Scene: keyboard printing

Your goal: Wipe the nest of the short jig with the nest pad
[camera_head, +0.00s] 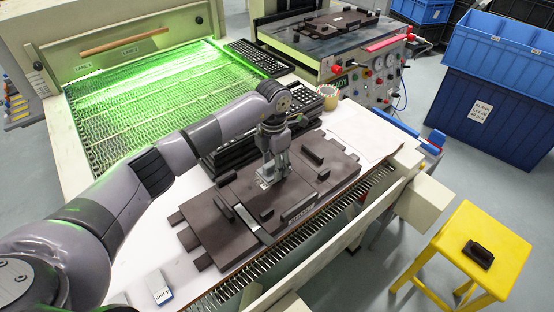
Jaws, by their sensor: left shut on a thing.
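The brown jig (222,239) lies on the white-topped table, with raised blocks and a label on its front edge. I cannot read whether that label says short. My left gripper (271,176) points down over the middle of the jig and is shut on a small pale piece, which I take to be the nest pad (266,183). The pad is low at the jig's surface, but I cannot tell whether it touches. The fingers hide most of the pad and part of the nest. My right gripper is not in view.
A green-lit mesh conveyor (140,105) runs at the left. A small labelled block (159,288) lies at the front left. A yellow stool (480,240) stands right. White table space (365,130) is clear.

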